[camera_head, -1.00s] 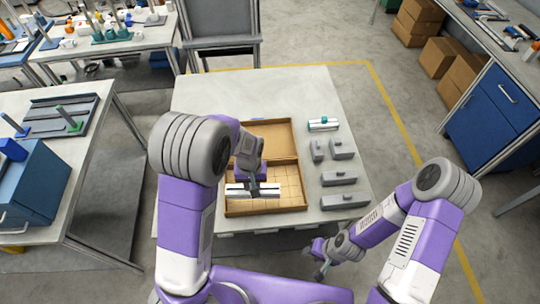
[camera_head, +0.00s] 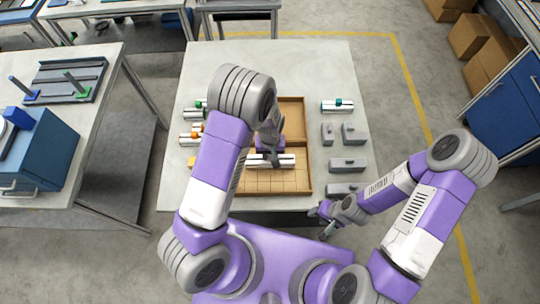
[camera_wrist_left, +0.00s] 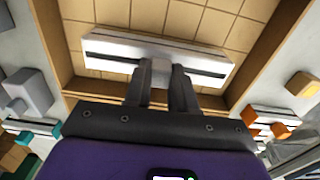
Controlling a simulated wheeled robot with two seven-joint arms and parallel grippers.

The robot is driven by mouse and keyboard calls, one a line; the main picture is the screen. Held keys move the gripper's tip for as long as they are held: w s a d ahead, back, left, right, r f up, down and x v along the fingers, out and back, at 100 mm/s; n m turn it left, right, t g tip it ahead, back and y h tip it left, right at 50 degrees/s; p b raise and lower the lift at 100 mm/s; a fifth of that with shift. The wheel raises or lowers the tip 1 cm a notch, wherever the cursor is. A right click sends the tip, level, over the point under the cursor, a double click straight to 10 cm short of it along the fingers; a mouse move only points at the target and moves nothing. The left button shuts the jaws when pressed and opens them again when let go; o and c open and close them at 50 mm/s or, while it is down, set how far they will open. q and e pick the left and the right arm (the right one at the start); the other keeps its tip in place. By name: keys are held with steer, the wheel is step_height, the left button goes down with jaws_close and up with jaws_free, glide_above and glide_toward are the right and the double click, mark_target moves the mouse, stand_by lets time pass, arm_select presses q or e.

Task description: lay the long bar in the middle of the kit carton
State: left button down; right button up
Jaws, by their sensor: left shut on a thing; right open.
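The kit carton (camera_head: 305,140) is a shallow brown tray on the table, with a plain back part and a grid-marked front part. My left gripper (camera_head: 275,162) is shut on the long bar (camera_head: 287,160), pale with a dark stripe, gripped near its middle. The bar lies crosswise over the carton, near the line between its two parts. In the left wrist view, the bar (camera_wrist_left: 110,50) sits between the fingertips (camera_wrist_left: 163,70) with the gridded floor beyond it. I cannot tell whether it touches the carton. My right gripper (camera_head: 322,212) is open and empty at the table's front edge.
Grey knobbed blocks (camera_head: 348,164) and a pale bar with a teal knob (camera_head: 337,106) stand right of the carton. Left of it are pieces with orange (camera_head: 197,128) and yellow (camera_head: 192,161) parts, partly behind my left arm. The table's back is clear.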

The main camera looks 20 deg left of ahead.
arm_select(q)
steer(key=shift+w+f, duration=0.1)
steer(key=shift+f, duration=0.55)
steer(key=shift+f, duration=0.15)
steer(key=c, duration=0.9)
jaws_free()
steer(key=shift+c, duration=0.2)
steer(key=shift+r, duration=0.25)
step_height(320, 180, up, 12)
steer(key=shift+p, duration=0.45)
